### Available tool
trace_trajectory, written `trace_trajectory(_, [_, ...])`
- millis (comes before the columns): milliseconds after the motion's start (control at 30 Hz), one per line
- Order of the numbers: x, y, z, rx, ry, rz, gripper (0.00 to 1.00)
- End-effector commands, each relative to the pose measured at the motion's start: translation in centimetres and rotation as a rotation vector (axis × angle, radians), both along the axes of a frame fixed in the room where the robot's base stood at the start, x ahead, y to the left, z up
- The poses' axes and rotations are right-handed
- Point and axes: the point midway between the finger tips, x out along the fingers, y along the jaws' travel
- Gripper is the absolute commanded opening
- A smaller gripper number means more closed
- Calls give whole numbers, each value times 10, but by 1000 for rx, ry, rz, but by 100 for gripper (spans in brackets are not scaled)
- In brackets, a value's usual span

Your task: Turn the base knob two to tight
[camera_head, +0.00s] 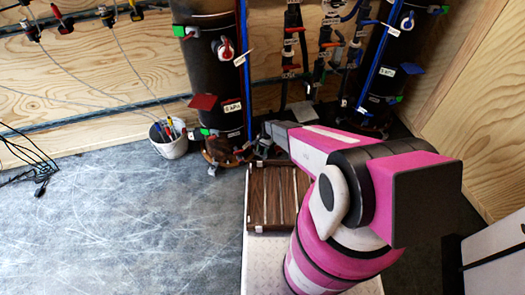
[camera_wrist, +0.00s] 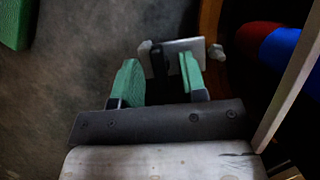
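In the wrist view, my gripper (camera_wrist: 158,72) has its two green fingers apart. A small dark upright part (camera_wrist: 158,58) with a pale grey plate (camera_wrist: 185,46) sits at the fingertips, nearer the right finger. It may be the base knob, but I cannot tell for sure, nor whether a finger touches it. In the head view, my gripper (camera_head: 247,150) reaches low beside the foot of the tall black filter cylinder (camera_head: 217,80). The knob cannot be made out there among the dark parts at the cylinder's base.
A white bucket (camera_head: 170,146) with coloured-handled tools stands left of the cylinder. A brown slatted crate (camera_head: 257,203) lies below my arm. A second black cylinder (camera_head: 385,75) and pipes with valves stand to the right. The grey floor at left is mostly clear.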

Motion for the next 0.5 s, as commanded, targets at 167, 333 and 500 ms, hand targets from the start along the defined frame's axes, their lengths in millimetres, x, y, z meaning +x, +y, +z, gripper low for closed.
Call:
trace_trajectory(167, [0,0,0,0,0,1,38])
trace_trajectory(333, [1,-1,3,0,0,2,38])
trace_trajectory(500, [6,-4,17,0,-1,2,38])
